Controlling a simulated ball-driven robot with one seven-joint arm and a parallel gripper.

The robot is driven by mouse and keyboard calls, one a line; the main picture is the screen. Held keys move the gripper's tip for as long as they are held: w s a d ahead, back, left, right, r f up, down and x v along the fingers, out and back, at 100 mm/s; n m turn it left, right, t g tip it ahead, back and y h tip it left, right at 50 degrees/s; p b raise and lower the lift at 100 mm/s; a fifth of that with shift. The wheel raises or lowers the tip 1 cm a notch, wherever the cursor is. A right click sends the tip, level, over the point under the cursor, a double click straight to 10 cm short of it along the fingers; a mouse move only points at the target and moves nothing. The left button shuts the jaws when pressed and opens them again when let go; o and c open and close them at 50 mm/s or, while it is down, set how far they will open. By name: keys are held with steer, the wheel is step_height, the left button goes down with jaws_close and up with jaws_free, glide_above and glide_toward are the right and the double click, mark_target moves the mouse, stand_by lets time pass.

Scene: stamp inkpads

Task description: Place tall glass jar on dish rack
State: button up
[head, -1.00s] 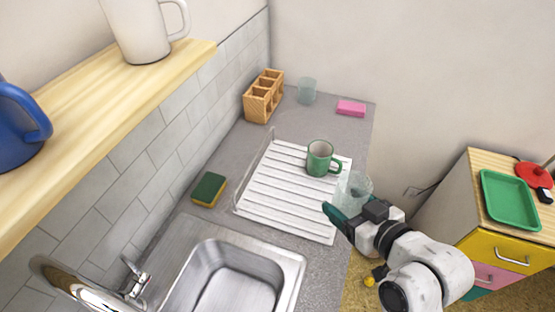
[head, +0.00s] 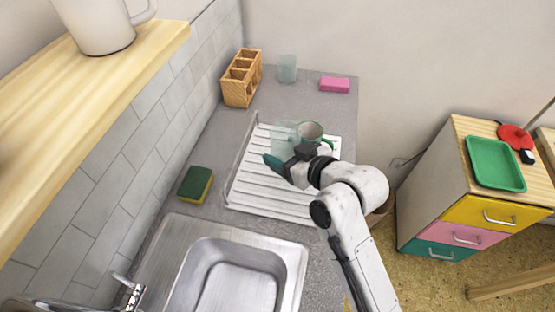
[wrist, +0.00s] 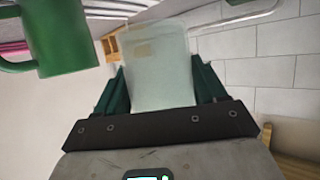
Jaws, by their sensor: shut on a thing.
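My gripper (head: 284,158) is shut on the tall glass jar (head: 283,134), a clear, pale greenish vessel. In the wrist view the jar (wrist: 158,75) stands between the two green fingers of my gripper (wrist: 161,85). In the head view the jar is over the far left part of the white ribbed dish rack (head: 265,201), just left of the green mug (head: 311,132). My gripper hides its lower part, and I cannot tell whether it touches the rack. The mug stands on the rack and also shows in the wrist view (wrist: 65,38).
A wooden caddy (head: 242,80), another clear glass (head: 287,69) and a pink sponge (head: 335,85) stand behind the rack. A green-yellow sponge (head: 196,184) lies left of it, and the sink (head: 235,272) is in front. The rack's front part is clear.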

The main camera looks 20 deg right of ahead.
mark_target(277, 155)
steer(key=w+f, duration=0.1)
steer(key=w+a+f, duration=0.1)
steer(key=f, duration=0.1)
steer(key=shift+w, duration=0.2)
steer(key=shift+f+p, duration=0.45)
steer(key=shift+f, duration=1.05)
steer(key=o, duration=1.3)
steer(key=shift+f, duration=0.15)
steer(key=shift+s+d+r, duration=0.1)
steer(key=shift+r, duration=0.1)
steer(key=b+v, duration=0.1)
steer(key=v, duration=1.1)
